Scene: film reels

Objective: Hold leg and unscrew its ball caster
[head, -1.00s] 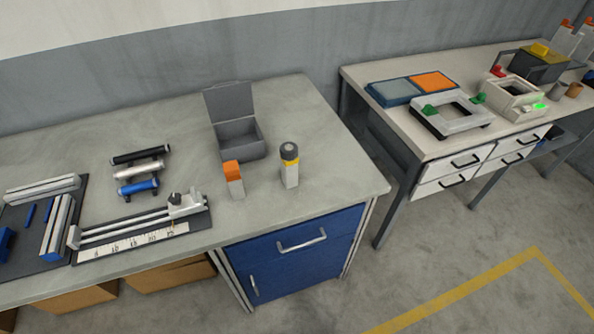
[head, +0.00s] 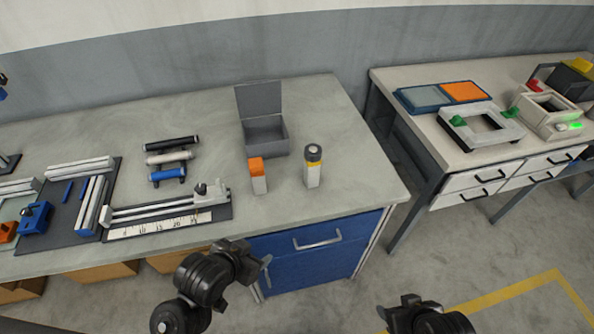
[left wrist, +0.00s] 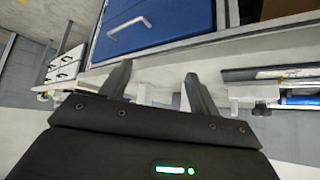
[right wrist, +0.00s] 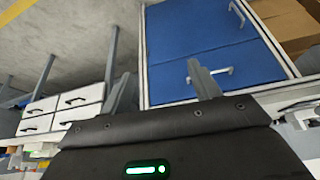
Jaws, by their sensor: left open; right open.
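A short light leg (head: 313,178) stands upright on the bench near its right end, with a yellow band and a dark round ball caster (head: 313,153) on top. My left gripper (head: 262,272) is in front of the bench, below the leg and to its left in the head view. Its fingers are spread and empty in the left wrist view (left wrist: 157,82). My right gripper (head: 402,308) is at the bottom of the head view, right of the leg and away from the bench. Its fingers are apart and empty in the right wrist view (right wrist: 160,82).
An orange-topped block (head: 257,176) stands left of the leg. An open grey box (head: 265,137) is behind them. A rail fixture with a ruler (head: 165,212) and several cylinders (head: 169,157) lie left. The blue cabinet (head: 318,256) is under the bench. A second table (head: 455,158) stands right.

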